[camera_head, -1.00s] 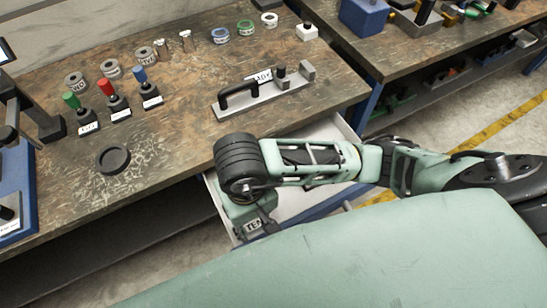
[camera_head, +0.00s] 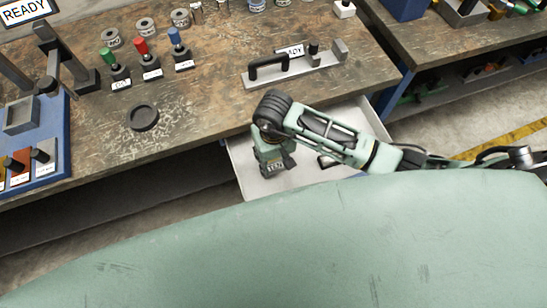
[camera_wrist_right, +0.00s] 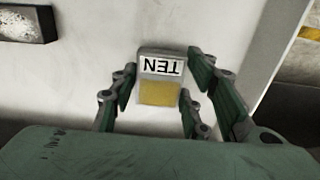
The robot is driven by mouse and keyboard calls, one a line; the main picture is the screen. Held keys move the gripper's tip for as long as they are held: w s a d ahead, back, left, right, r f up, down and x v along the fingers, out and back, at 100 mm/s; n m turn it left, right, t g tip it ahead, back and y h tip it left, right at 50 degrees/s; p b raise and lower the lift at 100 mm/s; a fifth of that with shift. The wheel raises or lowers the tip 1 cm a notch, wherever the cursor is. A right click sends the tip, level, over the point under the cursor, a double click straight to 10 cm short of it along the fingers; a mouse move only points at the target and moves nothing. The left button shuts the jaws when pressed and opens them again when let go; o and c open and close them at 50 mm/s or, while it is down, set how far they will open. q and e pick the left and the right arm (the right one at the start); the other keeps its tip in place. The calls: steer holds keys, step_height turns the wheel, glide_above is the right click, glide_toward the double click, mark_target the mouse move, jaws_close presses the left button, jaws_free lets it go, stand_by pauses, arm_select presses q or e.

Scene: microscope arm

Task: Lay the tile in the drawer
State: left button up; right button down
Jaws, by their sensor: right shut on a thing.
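The tile (camera_wrist_right: 160,85) is a small grey block with a white label reading TEN and a yellow lower part in the right wrist view. My right gripper (camera_wrist_right: 158,100) is shut on it, with green fingers on both sides. The drawer (camera_head: 258,188) is pulled out under the bench top, with a pale interior. The gripper and tile are over the drawer's left part; I cannot tell whether the tile touches the drawer floor. My left gripper is not in view.
The bench (camera_head: 200,110) above holds a metal bar with a black handle (camera_head: 268,65), a black round dish (camera_head: 143,117) and several colored-knob stands. The bench edge is close behind my right gripper.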

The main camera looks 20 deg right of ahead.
mark_target(273, 162)
steer(key=shift+f, duration=0.35)
steer(key=shift+f, duration=0.1)
steer(key=c, duration=1)
jaws_free()
steer(key=shift+r, duration=0.2)
step_height(273, 162, up, 12)
steer(key=b, duration=0.2)
steer(key=shift+s+f, duration=0.1)
steer(key=shift+f, duration=0.05)
